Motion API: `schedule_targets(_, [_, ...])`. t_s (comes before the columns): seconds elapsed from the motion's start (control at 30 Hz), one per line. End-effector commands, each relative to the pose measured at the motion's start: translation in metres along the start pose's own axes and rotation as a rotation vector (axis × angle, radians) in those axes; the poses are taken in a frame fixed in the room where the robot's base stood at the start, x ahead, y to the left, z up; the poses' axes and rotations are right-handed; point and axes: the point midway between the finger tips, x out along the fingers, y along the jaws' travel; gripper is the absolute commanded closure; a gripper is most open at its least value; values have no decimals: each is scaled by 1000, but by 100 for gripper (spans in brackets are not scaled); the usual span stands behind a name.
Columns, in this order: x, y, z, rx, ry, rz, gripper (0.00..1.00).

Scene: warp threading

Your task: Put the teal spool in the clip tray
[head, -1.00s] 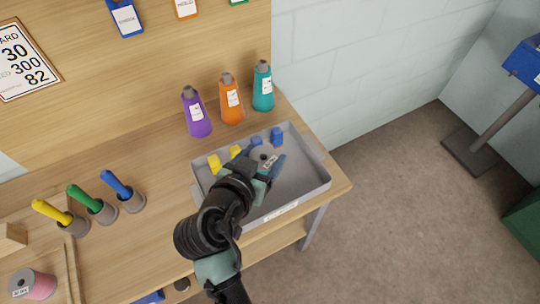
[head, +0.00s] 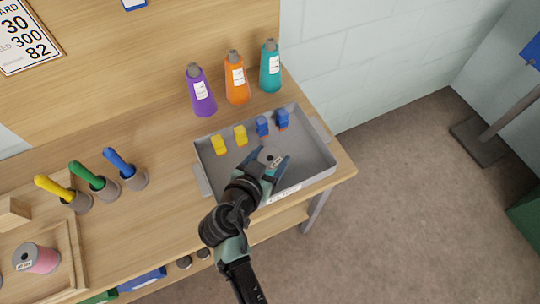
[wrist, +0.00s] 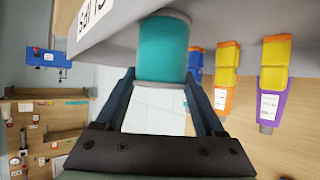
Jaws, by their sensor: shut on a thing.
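The teal spool (wrist: 163,50) is between the fingers of my gripper (wrist: 160,82) in the wrist view, with its teal winding and pale end showing. In the head view my gripper (head: 268,162) is shut on the spool, whose grey top (head: 269,156) shows between the blue fingers. The grey clip tray (head: 322,160) is on the right end of the bench. The spool is within the tray's outline in the head view, front of the clips. I cannot tell whether it touches the tray floor.
Yellow clips (head: 240,135) and blue clips (head: 262,126) stand along the tray's back. Purple (head: 201,95), orange (head: 237,80) and teal (head: 270,70) cones stand behind the tray. Handled tools in grey holders (head: 133,178) and a pink spool (head: 40,259) are at left.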

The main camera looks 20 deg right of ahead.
Motion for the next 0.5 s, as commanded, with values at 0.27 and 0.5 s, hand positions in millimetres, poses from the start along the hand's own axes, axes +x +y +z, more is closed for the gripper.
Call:
schedule_targets(0.27, [1,0,2,0,0,0,18])
schedule_targets(0.5, [1,0,2,0,0,0,0])
